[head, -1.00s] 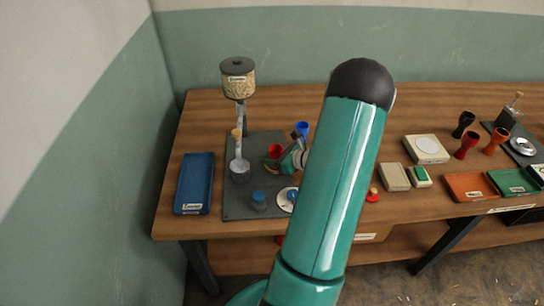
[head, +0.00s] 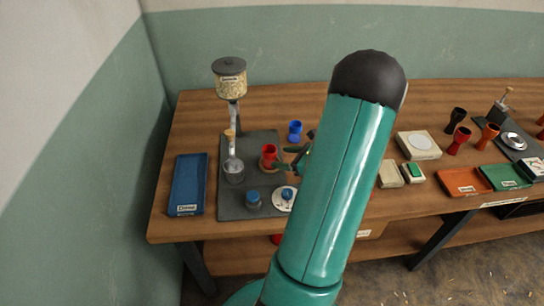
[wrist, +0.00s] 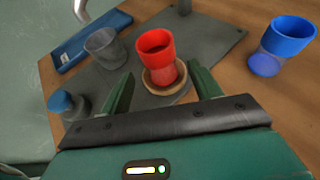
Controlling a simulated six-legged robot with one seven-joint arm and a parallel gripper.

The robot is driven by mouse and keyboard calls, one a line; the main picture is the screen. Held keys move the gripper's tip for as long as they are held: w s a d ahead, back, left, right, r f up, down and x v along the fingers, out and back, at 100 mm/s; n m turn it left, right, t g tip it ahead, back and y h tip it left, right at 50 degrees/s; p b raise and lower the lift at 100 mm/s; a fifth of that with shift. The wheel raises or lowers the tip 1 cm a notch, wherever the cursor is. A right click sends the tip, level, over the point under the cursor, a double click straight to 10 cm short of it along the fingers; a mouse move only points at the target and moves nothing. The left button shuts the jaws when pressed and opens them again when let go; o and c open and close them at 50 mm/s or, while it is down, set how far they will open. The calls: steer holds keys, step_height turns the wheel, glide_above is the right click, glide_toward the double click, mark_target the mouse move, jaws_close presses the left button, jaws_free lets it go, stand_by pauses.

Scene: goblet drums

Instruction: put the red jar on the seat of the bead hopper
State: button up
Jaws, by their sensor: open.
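The red jar (head: 269,153) stands upright on the dark grey mat area. In the wrist view the red jar (wrist: 157,58) rests on a round tan disc (wrist: 147,83). My gripper (head: 284,158) is open, just right of the jar, partly hidden behind my arm. In the wrist view its two green fingers (wrist: 160,84) are spread either side of the disc, with the jar beyond them and not gripped. The bead hopper (head: 230,80) stands at the back left with its tube down to a grey cup (head: 234,173). I cannot tell whether the disc is its seat.
A blue cup (head: 295,130) stands behind and right of the jar. A blue-topped pot (head: 253,198) and a white dial (head: 284,204) are in front. A blue tray (head: 187,186) lies at left. Trays and cups fill the table's right side.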

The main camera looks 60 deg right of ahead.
steer(key=shift+v, duration=1.95)
steer(key=w+a+r+n+g+y, duration=0.2)
steer(key=w+a+r+n, duration=0.1)
steer(key=a+n, duration=0.3)
steer(key=w+a+r+n+g+y, duration=0.1)
steer(key=w+a+r+n+g, duration=0.25)
steer(key=a, duration=0.45)
steer(key=w+a+r+n+g+y, duration=0.1)
steer(key=w+a+r+n+y, duration=0.1)
steer(key=w+a+r+n, duration=0.45)
steer(key=s+a+r+n+h, duration=0.3)
steer(key=s+a+r+n, duration=0.1)
steer(key=a+n, duration=0.5)
steer(key=s+a+r+n+g+h, duration=0.1)
steer(key=s+a+r+n+h, duration=0.2)
steer(key=s+a+n, duration=0.3)
steer(key=a+r+n, duration=0.1)
steer(key=a+n, duration=0.3)
steer(key=a, duration=0.3)
steer(key=shift+r, duration=0.35)
steer(key=shift+d, duration=0.2)
